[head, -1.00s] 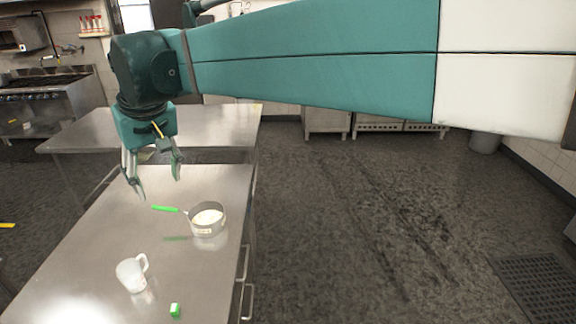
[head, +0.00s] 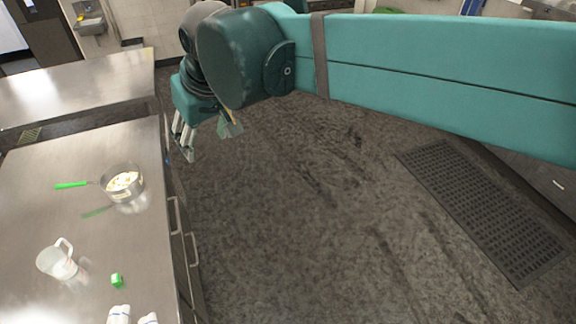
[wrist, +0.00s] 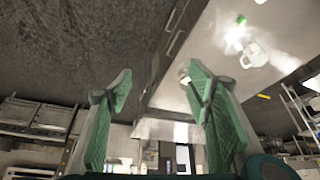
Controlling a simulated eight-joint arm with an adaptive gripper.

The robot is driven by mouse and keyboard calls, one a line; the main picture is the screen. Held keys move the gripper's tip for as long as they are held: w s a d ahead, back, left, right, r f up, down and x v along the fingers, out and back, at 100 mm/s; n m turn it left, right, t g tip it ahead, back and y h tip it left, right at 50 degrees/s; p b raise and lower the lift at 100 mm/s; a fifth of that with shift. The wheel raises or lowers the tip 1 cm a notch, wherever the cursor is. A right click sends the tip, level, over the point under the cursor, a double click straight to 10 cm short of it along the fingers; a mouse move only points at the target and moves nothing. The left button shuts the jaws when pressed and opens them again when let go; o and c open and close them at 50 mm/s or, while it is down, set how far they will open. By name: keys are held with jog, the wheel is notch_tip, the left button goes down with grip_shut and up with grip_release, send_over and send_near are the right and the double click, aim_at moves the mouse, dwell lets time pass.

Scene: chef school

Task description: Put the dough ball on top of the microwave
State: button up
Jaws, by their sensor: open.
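My gripper (head: 210,145) is open and empty in the head view. It hangs over the floor, just right of the steel counter's edge. In the wrist view, its two green-padded fingers (wrist: 158,78) stand wide apart with nothing between them. I cannot make out a dough ball as such. A pan with a green handle (head: 137,196) stands on the counter and holds something pale (head: 122,181) that I cannot identify. I cannot make out a microwave in either current view.
Open floor (head: 310,220) lies to the right.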

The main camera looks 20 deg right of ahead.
jog(key=s+d+f+m, duration=0.1)
jog(key=s+d+f, duration=0.3)
jog(key=d, duration=0.2)
jog(key=s+d+f+m+t+h, duration=0.1)
jog(key=s+d+f, duration=0.2)
jog(key=d, duration=0.3)
jog(key=s+d+f+m+t, duration=0.1)
jog(key=s+d+f, duration=0.3)
jog(key=d, duration=0.3)
jog(key=shift+s+f+m+h, duration=0.35)
jog(key=shift+s+m+h, duration=0.05)
jog(key=shift+s, duration=0.25)
